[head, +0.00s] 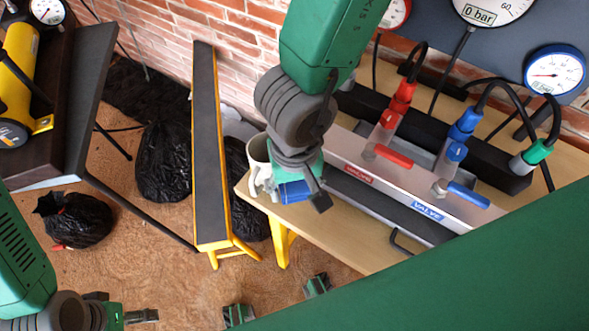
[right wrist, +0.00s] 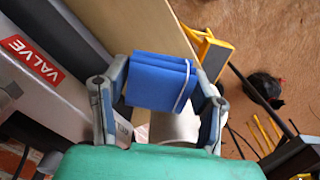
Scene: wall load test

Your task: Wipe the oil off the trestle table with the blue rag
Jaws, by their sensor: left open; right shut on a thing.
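The blue rag (head: 294,191), a folded blue block with a pale band, is held between the fingers of my right gripper (head: 306,188). The right wrist view shows the rag (right wrist: 158,82) between both fingers of the same gripper (right wrist: 162,88). The rag is over the left end of the wooden trestle table (head: 325,228); I cannot tell if it touches the top. No oil can be made out; the arm and gripper hide part of that end. My left gripper (head: 142,316) is open, low at the lower left, away from the table.
A pale mug (head: 258,152) stands beside the rag at the table's end. A yellow-edged narrow bench (head: 207,150) and black bags (head: 163,160) stand left.

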